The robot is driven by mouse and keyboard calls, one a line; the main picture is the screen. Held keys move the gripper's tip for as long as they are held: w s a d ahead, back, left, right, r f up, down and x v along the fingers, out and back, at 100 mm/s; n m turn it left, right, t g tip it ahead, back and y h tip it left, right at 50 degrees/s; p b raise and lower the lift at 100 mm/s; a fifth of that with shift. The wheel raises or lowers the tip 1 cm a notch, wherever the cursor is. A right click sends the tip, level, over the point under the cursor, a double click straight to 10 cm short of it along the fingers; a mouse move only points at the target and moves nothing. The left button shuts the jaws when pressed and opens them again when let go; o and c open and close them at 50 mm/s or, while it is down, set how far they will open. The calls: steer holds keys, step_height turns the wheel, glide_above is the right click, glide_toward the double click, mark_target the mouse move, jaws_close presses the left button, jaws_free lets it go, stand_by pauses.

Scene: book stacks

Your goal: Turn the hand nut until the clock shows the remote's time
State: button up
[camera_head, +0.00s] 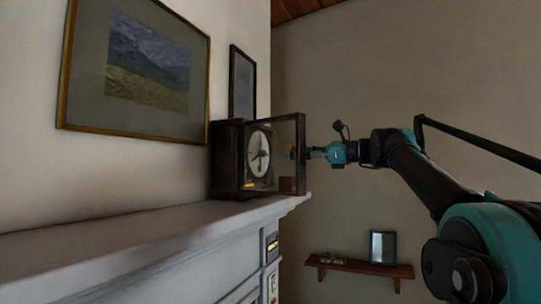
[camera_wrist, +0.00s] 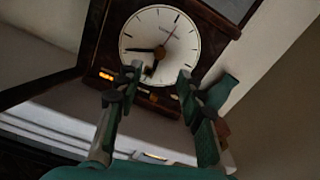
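A dark wooden clock (camera_head: 228,160) stands on the mantel with its glazed door (camera_head: 301,155) swung open. In the wrist view its round white dial (camera_wrist: 145,30) is tilted. One dark hand points left, a thin one up and right, and another dark shape runs down from the centre. I cannot tell which object is the remote.
The mantel shelf (camera_head: 120,225) runs left of the clock. Pictures (camera_head: 140,70) hang behind. A wooden wall shelf (camera_head: 350,266) is at lower right. The open door stands close to my gripper.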

steer(key=x, duration=0.8)
steer(key=shift+a, duration=0.35)
steer(key=shift+w, duration=0.15)
jaws_close()
